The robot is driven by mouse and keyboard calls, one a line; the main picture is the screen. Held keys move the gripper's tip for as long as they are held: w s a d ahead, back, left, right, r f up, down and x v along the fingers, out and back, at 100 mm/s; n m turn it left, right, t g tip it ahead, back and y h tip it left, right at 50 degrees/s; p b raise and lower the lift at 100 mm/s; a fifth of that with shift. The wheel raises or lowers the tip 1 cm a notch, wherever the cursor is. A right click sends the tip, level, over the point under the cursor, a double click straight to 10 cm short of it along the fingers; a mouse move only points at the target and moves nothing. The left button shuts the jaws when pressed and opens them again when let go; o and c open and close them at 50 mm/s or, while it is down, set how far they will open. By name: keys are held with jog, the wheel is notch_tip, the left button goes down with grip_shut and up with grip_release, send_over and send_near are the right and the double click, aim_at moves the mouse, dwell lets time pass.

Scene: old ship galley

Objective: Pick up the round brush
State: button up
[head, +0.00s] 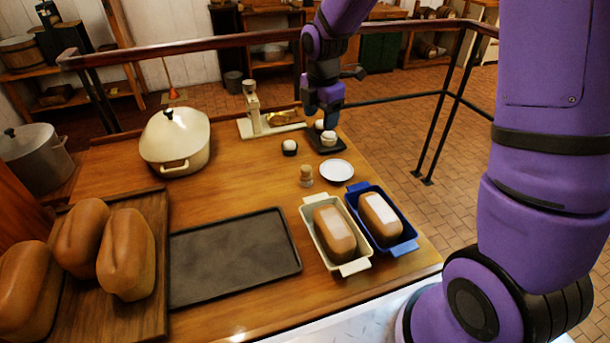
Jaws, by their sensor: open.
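My gripper (331,118) points down at the back right of the wooden table (240,205), just above or beside a small dark tray (338,147). It is open, and I see nothing held between its jaws. On that tray sit a pale round piece (328,138) and a second pale piece (320,124), close under the gripper. A small dark round thing with a white top (289,147) stands left of the tray. These are too small for me to tell which is the round brush. I cannot tell whether the gripper touches anything.
A scale (254,118) and a lidded cream pot (174,140) stand behind. A white plate (336,170), corked jar (306,177), and cream (349,266) and blue (403,247) loaf pans stand nearer. A dark flat tray (235,255) is bare. A railing (200,45) runs behind.

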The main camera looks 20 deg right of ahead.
aim_at(306, 168)
jog(key=w+f+n, duration=0.1)
jog(key=f, duration=0.2)
jog(key=w+a+f+n, duration=0.1)
jog(key=w+f+n, duration=0.1)
jog(key=f, duration=0.1)
jog(key=w+a+f+n+g, duration=0.1)
jog(key=f+n, duration=0.1)
jog(key=f, duration=0.2)
jog(key=shift+w+f, duration=0.1)
jog(key=shift+w, duration=0.2)
notch_tip(306, 168, down, 11)
jog(key=shift+w+r, duration=0.1)
jog(key=shift+r, duration=0.05)
jog(key=shift+c, duration=0.4)
jog(key=c, duration=1)
jog(key=shift+r, duration=0.1)
notch_tip(306, 168, up, 10)
jog(key=shift+f, duration=0.1)
